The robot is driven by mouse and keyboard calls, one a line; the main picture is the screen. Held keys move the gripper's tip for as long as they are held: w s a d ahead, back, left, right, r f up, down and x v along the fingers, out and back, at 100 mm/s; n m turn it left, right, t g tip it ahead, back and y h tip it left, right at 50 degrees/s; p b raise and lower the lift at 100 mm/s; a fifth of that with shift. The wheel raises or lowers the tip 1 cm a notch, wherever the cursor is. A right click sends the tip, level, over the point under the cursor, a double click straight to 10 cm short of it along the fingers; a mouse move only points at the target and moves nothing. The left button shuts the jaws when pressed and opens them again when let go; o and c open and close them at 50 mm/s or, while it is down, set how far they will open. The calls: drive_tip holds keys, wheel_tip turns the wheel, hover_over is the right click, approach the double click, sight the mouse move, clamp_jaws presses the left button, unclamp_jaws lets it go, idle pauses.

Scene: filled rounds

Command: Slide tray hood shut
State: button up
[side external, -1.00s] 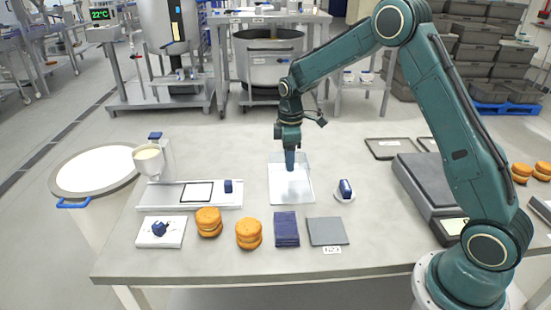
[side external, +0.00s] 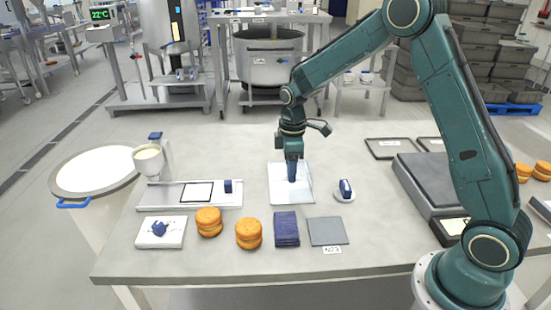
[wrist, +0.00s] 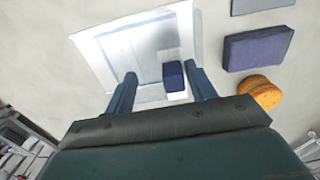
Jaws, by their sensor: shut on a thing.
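The tray (side external: 304,194) is a pale, flat rectangle in the middle of the table, with its clear hood (side external: 277,174) over it. In the wrist view the tray (wrist: 95,50) shows as a whitish panel with a see-through frame, and a dark blue block-shaped handle (wrist: 174,74) stands between the fingers, closer to the right one. My gripper (side external: 292,180) points straight down at the tray and is shut on the handle, which the fingers largely hide in the side view. The hood's exact edges are hard to make out.
Left of the tray is a white rail (side external: 172,204) with a blue knob. In front lie stacked orange rounds (side external: 248,234), a dark blue pad (side external: 286,228) and a grey plate (side external: 327,231). A small white dish with a blue grip (side external: 345,190) sits close on the right.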

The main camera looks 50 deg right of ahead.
drive_tip(key=shift+s+a+f, duration=0.2)
drive_tip(key=shift+s+a, duration=0.35)
drive_tip(key=shift+s+a+f, duration=0.2)
drive_tip(key=shift+s+a, duration=0.3)
drive_tip(key=o, duration=0.9)
drive_tip(key=shift+w+d+r, duration=0.1)
drive_tip(key=shift+r, duration=1.65)
drive_tip(key=shift+w+d+r, duration=0.1)
drive_tip(key=shift+r, duration=1.85)
drive_tip(key=shift+s, duration=0.1)
